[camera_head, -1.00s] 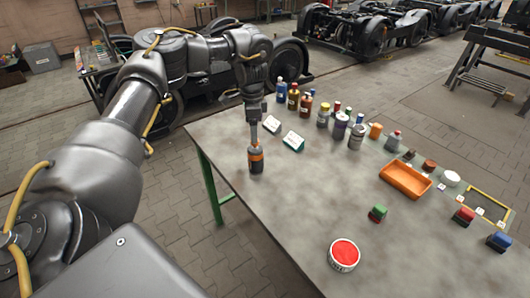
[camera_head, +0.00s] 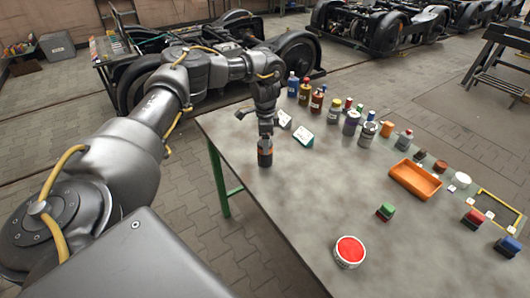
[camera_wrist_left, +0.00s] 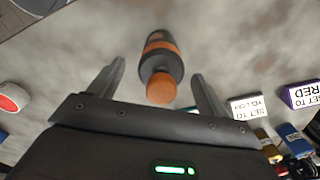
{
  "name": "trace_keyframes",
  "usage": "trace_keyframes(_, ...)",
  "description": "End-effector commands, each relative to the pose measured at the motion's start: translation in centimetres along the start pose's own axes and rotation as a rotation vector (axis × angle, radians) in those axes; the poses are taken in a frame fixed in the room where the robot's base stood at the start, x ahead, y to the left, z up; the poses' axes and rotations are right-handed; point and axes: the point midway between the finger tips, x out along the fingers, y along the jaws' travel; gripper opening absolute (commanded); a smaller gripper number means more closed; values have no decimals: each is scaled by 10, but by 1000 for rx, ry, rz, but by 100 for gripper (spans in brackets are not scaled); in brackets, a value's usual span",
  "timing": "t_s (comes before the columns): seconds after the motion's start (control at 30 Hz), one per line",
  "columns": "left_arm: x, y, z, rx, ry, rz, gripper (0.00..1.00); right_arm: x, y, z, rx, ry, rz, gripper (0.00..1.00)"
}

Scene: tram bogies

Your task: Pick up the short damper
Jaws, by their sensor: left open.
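The short damper, a black cylinder with orange bands (camera_head: 265,157), stands upright near the left edge of the grey table (camera_head: 300,225). My left gripper (camera_head: 265,138) is right above it, pointing down, its fingers close to the damper's top. In the left wrist view the damper (camera_wrist_left: 160,62) shows its orange end towards me, between the two spread fingers of the open gripper (camera_wrist_left: 158,75). A gap shows on both sides of it. My right gripper is not in view.
Two small sign cards (camera_head: 303,137) and several bottles (camera_head: 317,101) stand behind and right of the damper. The table around the damper is clear.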

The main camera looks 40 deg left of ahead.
Motion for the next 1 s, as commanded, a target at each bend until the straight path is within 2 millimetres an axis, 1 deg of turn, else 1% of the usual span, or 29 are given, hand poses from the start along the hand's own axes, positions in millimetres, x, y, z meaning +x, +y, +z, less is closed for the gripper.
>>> trace_keyframes(0.03,4,1,0,0,-4,2,77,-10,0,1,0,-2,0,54)
trace_keyframes(0.1,15,0,0,-1,-2,3,77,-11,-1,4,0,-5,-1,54)
trace_keyframes(0.2,24,0,0,-1,-1,2,77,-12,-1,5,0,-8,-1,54)
trace_keyframes(0.47,28,0,-1,0,1,0,77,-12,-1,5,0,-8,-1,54)
trace_keyframes(0.87,28,0,0,0,0,0,26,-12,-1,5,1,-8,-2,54)
trace_keyframes(1.0,27,0,-1,0,1,0,26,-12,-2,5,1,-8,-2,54)
